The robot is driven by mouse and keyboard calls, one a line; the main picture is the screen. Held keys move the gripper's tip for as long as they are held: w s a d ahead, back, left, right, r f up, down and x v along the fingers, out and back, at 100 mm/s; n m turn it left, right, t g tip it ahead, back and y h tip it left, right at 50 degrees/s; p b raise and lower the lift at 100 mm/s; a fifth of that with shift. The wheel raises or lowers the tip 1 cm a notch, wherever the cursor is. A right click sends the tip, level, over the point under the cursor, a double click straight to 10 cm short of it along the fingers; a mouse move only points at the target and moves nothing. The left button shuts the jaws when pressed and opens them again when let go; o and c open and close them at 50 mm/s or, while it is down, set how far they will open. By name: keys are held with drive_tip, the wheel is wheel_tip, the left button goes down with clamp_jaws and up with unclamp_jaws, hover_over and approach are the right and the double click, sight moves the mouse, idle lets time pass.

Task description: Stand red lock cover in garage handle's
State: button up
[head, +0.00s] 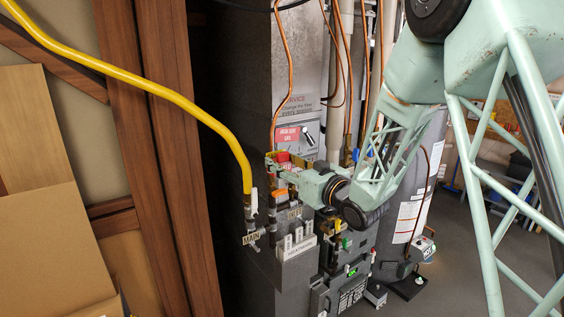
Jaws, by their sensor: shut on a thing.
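My gripper (279,171) reaches in from the right to the upper front of the grey furnace cabinet (244,75). Its jaws are shut on a small red piece (283,157), which looks like the red lock cover. The piece shows just above the fingers, and its lower part is hidden by them. It is too small to tell its exact tilt or whether it touches the brassy pipe fittings beside it. A handle named for the garage cannot be picked out; an orange handle (281,194) shows just below my gripper.
A yellow gas hose (190,106) curves down to a valve by the MAIN tag (251,239). Copper lines (289,70) run above my gripper. A grey tank (425,185) stands right. Wooden posts (165,150) and a cardboard box (50,245) are left. Floor shows at right.

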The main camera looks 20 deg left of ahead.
drive_tip(key=shift+f+b, duration=0.15)
drive_tip(key=shift+b, duration=0.65)
drive_tip(key=shift+f, duration=0.2)
drive_tip(key=shift+f+b, duration=2.1)
drive_tip(key=shift+b, duration=0.75)
drive_tip(key=shift+b, duration=1.5)
idle(0.3)
drive_tip(key=shift+f+b, duration=1.5)
drive_tip(key=shift+f, duration=0.1)
idle(0.8)
